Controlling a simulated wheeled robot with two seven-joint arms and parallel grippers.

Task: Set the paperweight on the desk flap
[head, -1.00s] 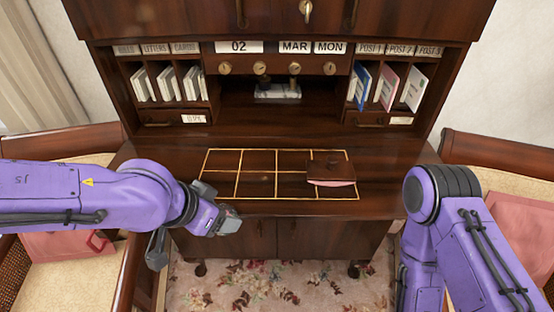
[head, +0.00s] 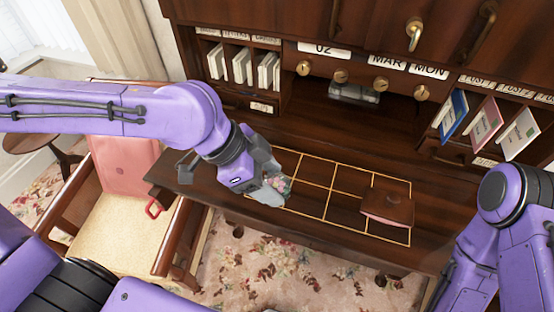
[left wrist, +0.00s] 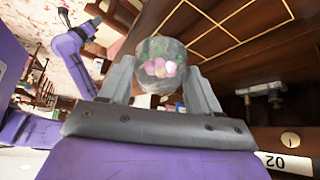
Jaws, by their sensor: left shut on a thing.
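The paperweight (head: 283,184) is a clear glass piece with pink and green flowers inside. My left gripper (head: 270,186) is shut on it. In the left wrist view the paperweight (left wrist: 160,66) sits between the two fingers of the left gripper (left wrist: 161,88). The desk flap (head: 345,190) is dark wood with a gold-lined grid. The gripper and paperweight are over the left end of the flap, by the grid's left edge; I cannot tell their exact height. My right arm shows at the right, but its gripper is out of view.
A brown blotter-like block (head: 387,207) with a pink underside lies on the right of the grid. An inkstand (head: 354,94) stands in the desk's recess. Letter slots flank it. A chair (head: 125,215) with a pink bag (head: 124,165) is at left. The middle grid cells are clear.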

